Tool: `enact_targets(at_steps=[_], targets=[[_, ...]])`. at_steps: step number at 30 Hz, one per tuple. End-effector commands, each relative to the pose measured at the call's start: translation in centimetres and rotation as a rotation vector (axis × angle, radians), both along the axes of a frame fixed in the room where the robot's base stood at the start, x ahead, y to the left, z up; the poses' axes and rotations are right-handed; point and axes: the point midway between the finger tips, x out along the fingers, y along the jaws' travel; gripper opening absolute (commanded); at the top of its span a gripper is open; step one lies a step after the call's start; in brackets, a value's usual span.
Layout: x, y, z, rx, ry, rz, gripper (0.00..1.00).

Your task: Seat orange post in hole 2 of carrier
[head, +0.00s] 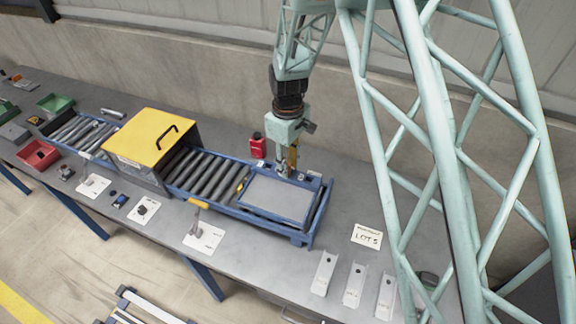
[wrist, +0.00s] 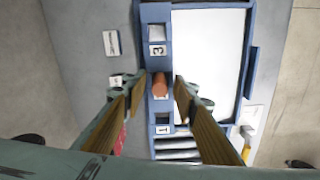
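The blue carrier (head: 262,217) holds a pale flat panel and sits at the right end of the roller conveyor. In the wrist view its blue strip (wrist: 157,14) runs down the middle, with compartments marked 3 and 1 visible. The orange post (wrist: 160,86) stands between those marks, at the place of hole 2. I cannot tell how deep it sits. My gripper (wrist: 160,78) is open, with a finger on each side of the post and a gap showing at both sides. In the head view my gripper (head: 291,171) is low over the carrier's back edge.
A red bottle (head: 258,146) stands behind the conveyor, left of my gripper. A yellow-topped box (head: 150,135) spans the rollers. Several white holders (head: 324,272) and a LOT 5 card (head: 367,236) lie at the right. Red (head: 38,154) and green (head: 55,103) bins stand far left.

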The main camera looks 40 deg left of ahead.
Motion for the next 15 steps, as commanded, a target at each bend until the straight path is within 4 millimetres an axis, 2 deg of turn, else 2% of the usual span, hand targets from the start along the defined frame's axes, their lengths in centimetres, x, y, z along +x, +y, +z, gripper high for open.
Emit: enact_targets(at_steps=[8, 15], targets=[[0.1, 0.1, 1.5, 0.002, -0.001, 0.000, 0.27], [0.1, 0.1, 4.1, 0.002, -0.002, 0.000, 0.27]])
